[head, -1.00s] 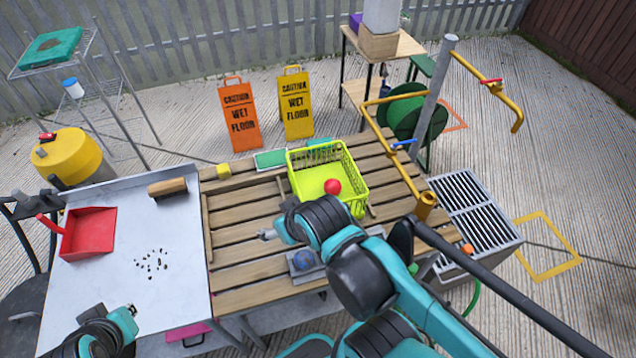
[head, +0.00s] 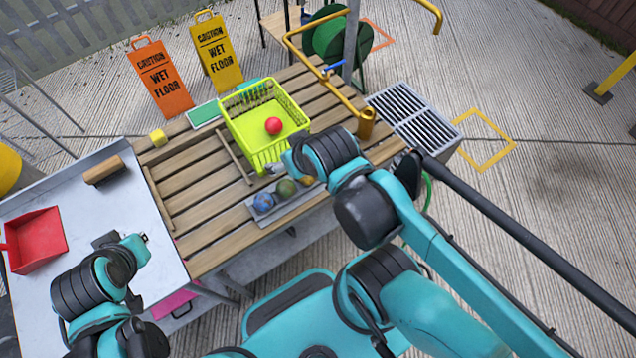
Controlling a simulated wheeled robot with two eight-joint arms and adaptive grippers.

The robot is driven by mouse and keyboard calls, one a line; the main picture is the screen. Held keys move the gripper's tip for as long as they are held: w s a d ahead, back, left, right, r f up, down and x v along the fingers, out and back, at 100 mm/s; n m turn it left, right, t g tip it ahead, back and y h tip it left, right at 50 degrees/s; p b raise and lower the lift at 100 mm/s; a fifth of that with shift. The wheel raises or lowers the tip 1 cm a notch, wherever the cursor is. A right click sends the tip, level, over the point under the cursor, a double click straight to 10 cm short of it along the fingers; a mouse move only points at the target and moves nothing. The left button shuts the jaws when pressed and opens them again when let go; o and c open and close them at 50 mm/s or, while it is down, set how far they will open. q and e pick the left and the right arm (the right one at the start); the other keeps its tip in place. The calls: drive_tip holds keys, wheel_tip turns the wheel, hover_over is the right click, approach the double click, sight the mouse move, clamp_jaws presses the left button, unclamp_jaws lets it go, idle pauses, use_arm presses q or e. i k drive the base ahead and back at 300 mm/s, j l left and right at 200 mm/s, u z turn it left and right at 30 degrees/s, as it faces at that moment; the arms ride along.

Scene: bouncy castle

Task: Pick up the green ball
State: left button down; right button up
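The green ball (head: 286,188) is dark olive green and sits in a grey tray (head: 262,219) on the slatted wooden table. A blue ball (head: 263,201) is to its left and an orange ball (head: 306,181), partly hidden by my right arm, is to its right. My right gripper (head: 273,168) is small in the picture, just above and left of the green ball, by the yellow-green basket's near edge. Its fingers are too small to read, and I see nothing held. My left gripper (head: 145,238) is over the metal table's right edge, its finger opening unclear.
The yellow-green basket (head: 240,129) holds a red ball (head: 273,126). A red dustpan (head: 36,239) and a brush (head: 104,169) lie on the metal table (head: 90,210). Wooden slats (head: 197,180) left of the basket are mostly bare.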

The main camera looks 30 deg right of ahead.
sight(285, 188)
drive_tip(key=z, duration=0.75)
drive_tip(key=k, duration=0.1)
drive_tip(key=k+l+z, duration=0.25)
drive_tip(key=i+l+z, duration=0.25)
drive_tip(key=i+z, duration=0.2)
drive_tip(key=k+u, duration=0.45)
drive_tip(key=k+j+u, duration=0.1)
drive_tip(key=k+u, duration=0.15)
drive_tip(key=u, duration=1.25)
